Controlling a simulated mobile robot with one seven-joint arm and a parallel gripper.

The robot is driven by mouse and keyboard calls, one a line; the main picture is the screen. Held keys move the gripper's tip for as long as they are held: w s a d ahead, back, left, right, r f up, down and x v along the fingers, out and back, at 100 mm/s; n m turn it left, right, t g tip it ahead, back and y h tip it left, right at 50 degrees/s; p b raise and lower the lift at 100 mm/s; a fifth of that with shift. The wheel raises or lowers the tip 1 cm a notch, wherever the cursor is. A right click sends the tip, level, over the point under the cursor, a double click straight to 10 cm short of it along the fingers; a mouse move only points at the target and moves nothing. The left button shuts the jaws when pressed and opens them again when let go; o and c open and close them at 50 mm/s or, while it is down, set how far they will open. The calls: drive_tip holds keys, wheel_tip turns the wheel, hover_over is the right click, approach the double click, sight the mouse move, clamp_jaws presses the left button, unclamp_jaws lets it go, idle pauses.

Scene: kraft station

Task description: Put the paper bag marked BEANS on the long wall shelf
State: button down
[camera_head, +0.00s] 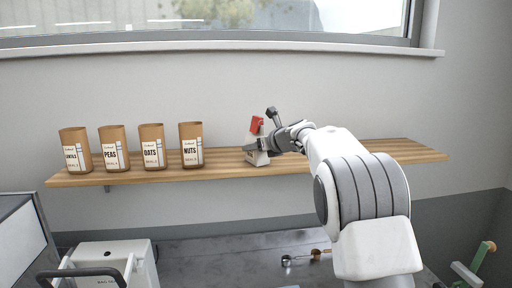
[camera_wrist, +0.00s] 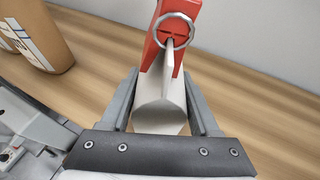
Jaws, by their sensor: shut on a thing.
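My gripper (camera_head: 261,131) is shut on a pale object with a red top (camera_head: 257,124), over the middle of the long wooden wall shelf (camera_head: 360,155). In the wrist view the fingers (camera_wrist: 160,78) press the sides of its white, folded-looking body (camera_wrist: 160,112); a metal ring sits on the red part. Its base appears at shelf level; I cannot tell whether it touches the board. No BEANS label is readable on it. Brown paper bags stand on the shelf's left half: PEAS (camera_head: 113,149), OATS (camera_head: 152,147), NUTS (camera_head: 191,146) and one partly legible label (camera_head: 75,151).
A brown bag (camera_wrist: 38,35) stands left of the gripper in the wrist view. The shelf's right end (camera_head: 420,152) is clear. A window sill (camera_head: 200,46) runs above. Below are a dark worktop (camera_head: 220,255), a white bin-like box (camera_head: 112,255) and a small metal item (camera_head: 305,258).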

drive_tip(key=shift+f, duration=0.1)
drive_tip(key=shift+c, duration=0.6)
unclamp_jaws()
drive_tip(key=b+v, duration=0.3)
drive_tip(key=v, duration=0.9)
